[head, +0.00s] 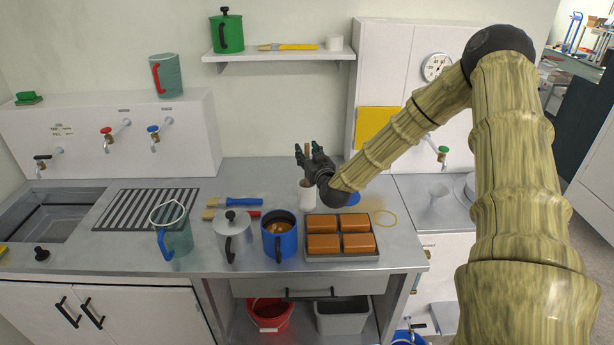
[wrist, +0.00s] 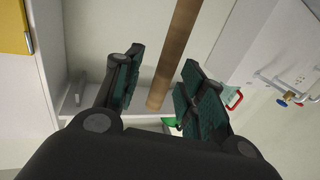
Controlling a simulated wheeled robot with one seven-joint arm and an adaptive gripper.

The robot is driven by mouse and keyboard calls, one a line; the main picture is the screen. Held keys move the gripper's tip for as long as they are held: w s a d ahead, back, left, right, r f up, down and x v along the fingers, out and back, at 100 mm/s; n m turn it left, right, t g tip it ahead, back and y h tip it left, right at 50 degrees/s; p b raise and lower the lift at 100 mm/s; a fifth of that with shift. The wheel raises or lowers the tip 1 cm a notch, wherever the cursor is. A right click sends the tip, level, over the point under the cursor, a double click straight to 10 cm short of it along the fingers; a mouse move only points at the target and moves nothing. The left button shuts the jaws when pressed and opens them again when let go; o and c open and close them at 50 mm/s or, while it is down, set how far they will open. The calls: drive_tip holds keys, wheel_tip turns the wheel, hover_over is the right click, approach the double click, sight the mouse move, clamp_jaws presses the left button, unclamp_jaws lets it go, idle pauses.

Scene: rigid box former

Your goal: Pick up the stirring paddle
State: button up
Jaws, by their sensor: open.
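The stirring paddle (head: 308,149) stands upright in a white cylindrical holder (head: 307,195) on the steel counter, partly hidden behind my gripper. Only its brown round handle shows; its lower end is hidden. My gripper (head: 309,154) is above the holder with its fingers around the handle's upper part. In the wrist view, the wooden handle (wrist: 173,60) runs between the two open fingers of my gripper (wrist: 162,62). A gap shows on both sides, and the fingers do not appear to touch it.
A blue pot (head: 271,241) of brown liquid, a grey lidded pot (head: 228,240) and a tray (head: 342,258) of brown blocks stand in front of the holder. Brushes (head: 238,202) lie to its left. A wall shelf (head: 280,55) is behind. The counter behind the brushes is clear.

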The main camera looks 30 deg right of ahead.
drive_tip(key=shift+w, duration=0.15)
clamp_jaws()
idle(0.4)
